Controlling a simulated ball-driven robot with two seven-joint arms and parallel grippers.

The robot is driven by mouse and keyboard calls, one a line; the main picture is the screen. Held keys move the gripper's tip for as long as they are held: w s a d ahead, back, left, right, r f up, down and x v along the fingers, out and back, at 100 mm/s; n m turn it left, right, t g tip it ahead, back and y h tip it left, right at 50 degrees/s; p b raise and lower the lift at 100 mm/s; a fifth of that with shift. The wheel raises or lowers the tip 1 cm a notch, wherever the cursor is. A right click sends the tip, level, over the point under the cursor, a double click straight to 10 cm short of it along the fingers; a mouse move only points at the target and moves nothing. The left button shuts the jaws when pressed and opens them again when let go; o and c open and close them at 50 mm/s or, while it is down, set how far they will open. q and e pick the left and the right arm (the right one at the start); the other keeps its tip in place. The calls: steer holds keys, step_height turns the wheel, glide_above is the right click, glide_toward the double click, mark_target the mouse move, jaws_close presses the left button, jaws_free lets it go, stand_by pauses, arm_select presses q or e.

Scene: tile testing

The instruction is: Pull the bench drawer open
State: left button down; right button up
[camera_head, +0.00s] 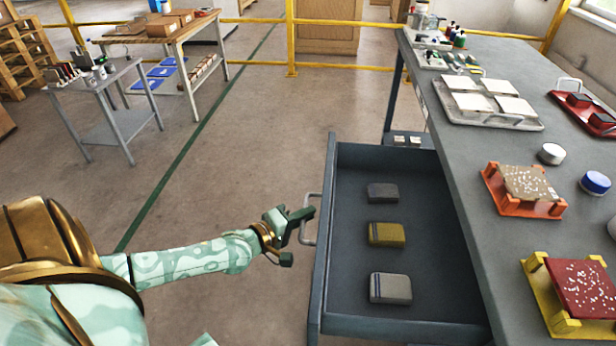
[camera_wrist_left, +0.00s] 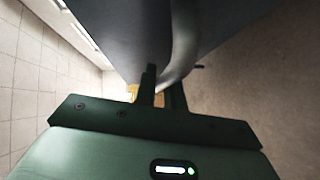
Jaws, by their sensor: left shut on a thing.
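The bench drawer (camera_head: 345,290) is dark grey and stands open, pulled out to the left from under the bench (camera_head: 480,215). Its pale metal handle (camera_head: 309,222) is on the drawer's left front panel. My left gripper (camera_head: 299,224) is at that handle and is shut on it. In the left wrist view the fingers (camera_wrist_left: 163,88) are around the curved handle bar (camera_wrist_left: 184,45), close to the drawer front (camera_wrist_left: 120,35). My right gripper does not show in either view.
Inside the drawer lie a dark grey block (camera_head: 382,193), a yellow block (camera_head: 387,234) and a light grey block (camera_head: 390,288). The bench top holds an orange stand (camera_head: 517,205), a yellow stand (camera_head: 545,295) and a white tray (camera_head: 487,121). The floor left of the drawer is clear.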

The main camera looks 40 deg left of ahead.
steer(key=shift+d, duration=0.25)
arm_select(q)
steer(key=c, duration=1.5)
jaws_free()
steer(key=shift+s, duration=0.1)
